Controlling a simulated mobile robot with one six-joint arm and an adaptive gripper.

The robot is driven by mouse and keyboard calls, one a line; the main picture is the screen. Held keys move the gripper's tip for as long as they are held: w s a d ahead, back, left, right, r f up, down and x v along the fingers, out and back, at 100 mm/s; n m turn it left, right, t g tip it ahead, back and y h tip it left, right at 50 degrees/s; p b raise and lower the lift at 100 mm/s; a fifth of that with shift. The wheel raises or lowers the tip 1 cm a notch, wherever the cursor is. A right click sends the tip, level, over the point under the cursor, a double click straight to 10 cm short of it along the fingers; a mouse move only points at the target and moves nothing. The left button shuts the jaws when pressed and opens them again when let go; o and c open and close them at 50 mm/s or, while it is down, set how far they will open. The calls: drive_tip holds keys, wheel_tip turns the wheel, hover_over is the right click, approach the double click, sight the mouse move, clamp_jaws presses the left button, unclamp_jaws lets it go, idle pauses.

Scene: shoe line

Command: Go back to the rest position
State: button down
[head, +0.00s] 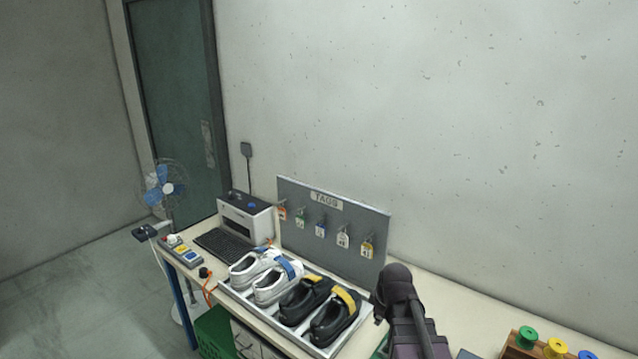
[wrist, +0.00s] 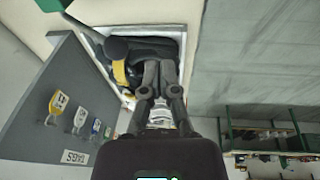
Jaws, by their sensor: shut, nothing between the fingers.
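My gripper (wrist: 160,68) shows in the wrist view with its two dark fingers together and nothing between them. Behind the fingertips in that picture is the white shoe tray (wrist: 193,30) with black shoes (wrist: 140,47); I cannot tell the gap between fingers and shoes. In the head view my dark arm stands at the right end of the tray (head: 367,313), and the fingers cannot be made out there. The tray holds a white pair (head: 270,290) with a blue strap and a black pair (head: 335,321) with yellow straps.
A grey tag board (head: 290,225) with several hanging tags stands behind the tray; it also shows in the wrist view (wrist: 45,85). A wooden rack of coloured spools (head: 511,346) is at right. Bare table (head: 450,300) lies between.

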drive_tip(key=s+a+f+m+g+b, duration=0.2)
drive_tip(key=s+f+m+b, duration=0.6)
drive_tip(key=f+m+b, duration=0.1)
drive_tip(key=shift+a+f+m+h+b, duration=0.35)
drive_tip(key=shift+f+m+h+b, duration=0.1)
drive_tip(key=shift+f, duration=0.4)
idle(0.8)
